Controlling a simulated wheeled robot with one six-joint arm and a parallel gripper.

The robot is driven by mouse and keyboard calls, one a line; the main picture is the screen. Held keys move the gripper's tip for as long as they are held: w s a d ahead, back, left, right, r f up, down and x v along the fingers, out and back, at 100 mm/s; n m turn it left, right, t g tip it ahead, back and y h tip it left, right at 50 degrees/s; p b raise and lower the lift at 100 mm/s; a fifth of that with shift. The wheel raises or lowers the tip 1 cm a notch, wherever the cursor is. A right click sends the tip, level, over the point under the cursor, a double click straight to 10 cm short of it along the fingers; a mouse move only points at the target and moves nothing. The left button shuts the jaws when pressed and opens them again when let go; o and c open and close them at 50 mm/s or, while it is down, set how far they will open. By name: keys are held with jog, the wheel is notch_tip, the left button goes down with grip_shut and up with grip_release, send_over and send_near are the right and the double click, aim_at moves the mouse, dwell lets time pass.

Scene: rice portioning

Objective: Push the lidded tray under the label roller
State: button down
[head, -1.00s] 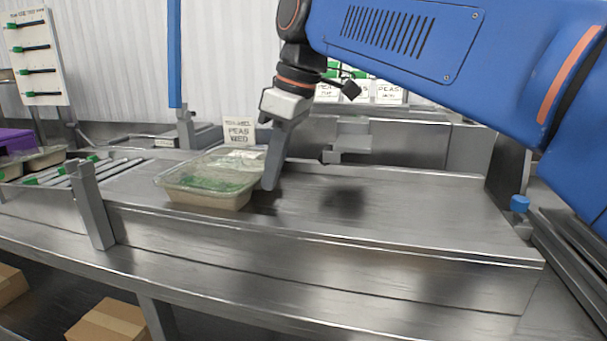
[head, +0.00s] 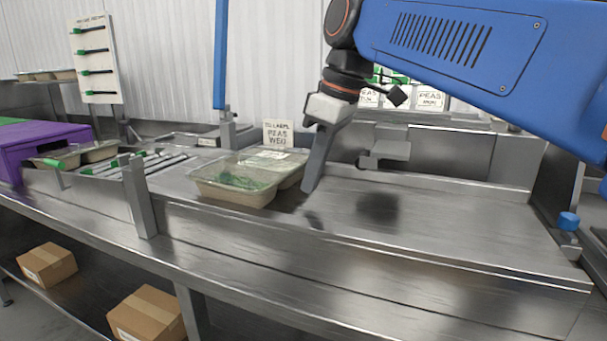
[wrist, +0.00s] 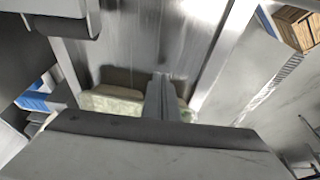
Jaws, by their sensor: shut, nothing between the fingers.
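The lidded tray (head: 238,190) is pale with a clear lid and green contents. It sits flat on the steel bench, in front of a small peas sign. My gripper (head: 309,188) is shut and empty, its fingers pointing down at the tray's right end; I cannot tell if they touch it. In the wrist view my gripper (wrist: 165,85) hides the middle of the tray (wrist: 118,105). A dark roller (wrist: 62,27) shows at the upper left of the wrist view, beyond the tray and off to one side; it may be the label roller.
A grey upright post (head: 139,197) stands at the bench front, left of the tray. Beyond it are conveyor rollers (head: 150,163), other trays (head: 97,152) and a purple box (head: 35,145). A blue pole (head: 220,60) rises behind. The bench right of my gripper is clear.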

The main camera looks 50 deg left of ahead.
jog(key=v, duration=1)
jog(key=shift+w+d, duration=0.25)
jog(key=shift+d, duration=0.05)
